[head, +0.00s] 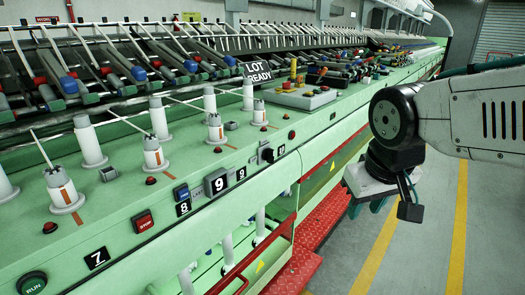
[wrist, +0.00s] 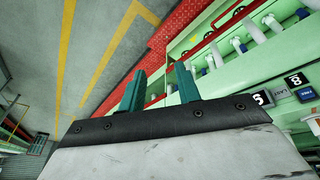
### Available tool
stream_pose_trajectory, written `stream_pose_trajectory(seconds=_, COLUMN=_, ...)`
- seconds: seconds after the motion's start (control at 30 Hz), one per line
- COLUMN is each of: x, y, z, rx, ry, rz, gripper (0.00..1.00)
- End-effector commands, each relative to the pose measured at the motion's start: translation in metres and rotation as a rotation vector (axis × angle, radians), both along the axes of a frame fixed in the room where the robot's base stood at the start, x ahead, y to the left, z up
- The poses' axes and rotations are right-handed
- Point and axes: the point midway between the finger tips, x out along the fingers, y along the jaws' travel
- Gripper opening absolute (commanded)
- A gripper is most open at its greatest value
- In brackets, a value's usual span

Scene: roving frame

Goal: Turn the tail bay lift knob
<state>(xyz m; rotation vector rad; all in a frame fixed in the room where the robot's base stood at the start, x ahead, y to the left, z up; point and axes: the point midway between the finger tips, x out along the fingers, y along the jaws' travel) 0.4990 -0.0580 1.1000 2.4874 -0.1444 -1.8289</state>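A dark rotary knob (head: 267,154) sits on the green front panel of the machine in the head view, right of the number plates. I cannot read a label that names it as the tail bay lift knob. My gripper (head: 380,204) hangs over the grey floor, to the right of the panel and apart from it. In the wrist view its two teal fingers (wrist: 158,85) stand apart with nothing between them. I cannot make out the knob in the wrist view.
The panel also carries a red stop button (head: 143,221), a green run button (head: 32,283) and number plates (head: 183,208). White bobbins (head: 90,143) stand along the green ledge. A red step (head: 318,228) runs below. The floor (head: 405,262) beside it is clear.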

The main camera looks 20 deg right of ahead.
Motion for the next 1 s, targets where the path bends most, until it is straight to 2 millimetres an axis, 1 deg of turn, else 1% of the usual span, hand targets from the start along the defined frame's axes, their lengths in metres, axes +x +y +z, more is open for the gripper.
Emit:
stream_pose_trajectory(seconds=0.03, x=0.031, y=-0.012, z=-0.002, rx=-0.033, ry=-0.059, rz=-0.005, gripper=0.33)
stream_pose_trajectory(seconds=0.07, x=0.052, y=-0.019, z=-0.002, rx=-0.054, ry=-0.107, rz=-0.002, gripper=0.33)
stream_pose_trajectory(seconds=0.1, x=0.081, y=-0.028, z=-0.002, rx=-0.083, ry=-0.174, rz=0.008, gripper=0.33)
stream_pose_trajectory(seconds=0.17, x=0.123, y=-0.038, z=-0.003, rx=-0.116, ry=-0.279, rz=0.035, gripper=0.33)
stream_pose_trajectory(seconds=0.2, x=0.149, y=-0.043, z=-0.003, rx=-0.131, ry=-0.347, rz=0.057, gripper=0.33)
stream_pose_trajectory(seconds=0.23, x=0.169, y=-0.046, z=-0.004, rx=-0.139, ry=-0.397, rz=0.079, gripper=0.33)
stream_pose_trajectory(seconds=0.27, x=0.188, y=-0.048, z=-0.005, rx=-0.142, ry=-0.447, rz=0.101, gripper=0.33)
stream_pose_trajectory(seconds=0.3, x=0.212, y=-0.050, z=-0.007, rx=-0.142, ry=-0.512, rz=0.136, gripper=0.33)
stream_pose_trajectory(seconds=0.37, x=0.245, y=-0.050, z=-0.012, rx=-0.130, ry=-0.607, rz=0.191, gripper=0.33)
stream_pose_trajectory(seconds=0.4, x=0.265, y=-0.048, z=-0.016, rx=-0.117, ry=-0.671, rz=0.230, gripper=0.33)
stream_pose_trajectory(seconds=0.5, x=0.306, y=-0.038, z=-0.029, rx=-0.045, ry=-0.818, rz=0.339, gripper=0.33)
stream_pose_trajectory(seconds=0.6, x=0.331, y=-0.024, z=-0.046, rx=0.067, ry=-0.948, rz=0.443, gripper=0.33)
stream_pose_trajectory(seconds=0.7, x=0.342, y=-0.011, z=-0.061, rx=0.195, ry=-1.053, rz=0.527, gripper=0.33)
stream_pose_trajectory(seconds=0.83, x=0.343, y=0.001, z=-0.074, rx=0.341, ry=-1.147, rz=0.597, gripper=0.33)
stream_pose_trajectory(seconds=1.0, x=0.340, y=0.008, z=-0.080, rx=0.442, ry=-1.204, rz=0.636, gripper=0.33)
